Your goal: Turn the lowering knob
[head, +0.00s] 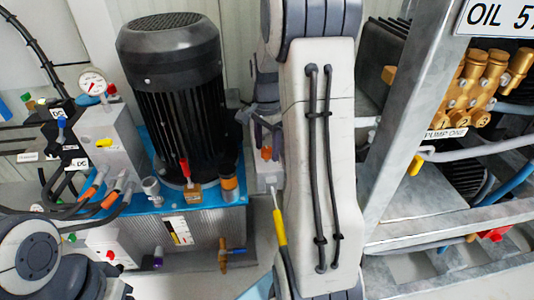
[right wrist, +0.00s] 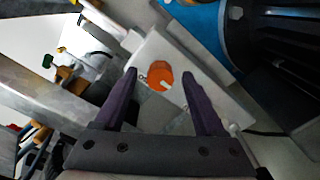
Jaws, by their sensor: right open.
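An orange knob (right wrist: 160,78) sits on a pale block (right wrist: 150,50) in the right wrist view. I can read no label on it. In the head view the orange knob (head: 267,153) shows small beside the pump unit, on a light grey block (head: 268,180). My right gripper (right wrist: 161,72) is open, with its dark fingers on either side of the knob in the picture. Whether they touch it I cannot tell. In the head view my right gripper (head: 262,130) is partly hidden by my arm. My left gripper is out of view.
A black motor (head: 180,110) stands on a blue-topped tank (head: 205,190) left of my right arm. A red-handled valve (head: 185,168) and a gauge (head: 92,82) are nearby. A metal frame (head: 410,110) with brass pumps (head: 470,90) stands right. A yellow-sleeved cable (head: 279,228) runs below the block.

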